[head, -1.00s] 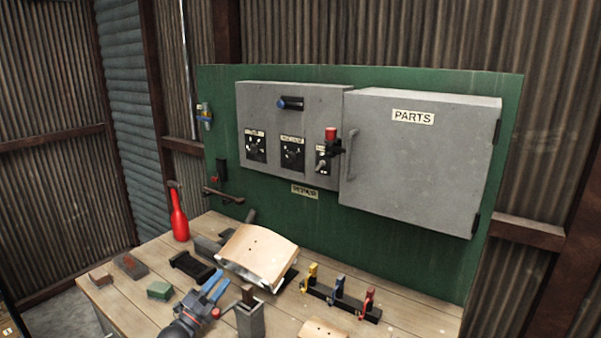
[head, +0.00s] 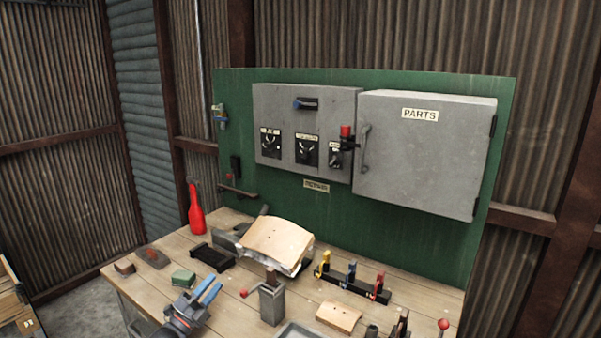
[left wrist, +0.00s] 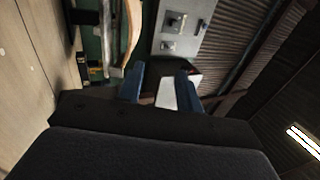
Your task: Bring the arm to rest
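My left gripper (head: 214,284) is over the near left part of the wooden workbench (head: 141,284). Its two blue fingers stand apart. In the left wrist view the fingers (left wrist: 160,72) also show a gap with nothing clearly held; a pale and a red patch show behind them. My right gripper is in neither current view.
The green board (head: 400,245) with the parts cabinet (head: 428,160) stands behind.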

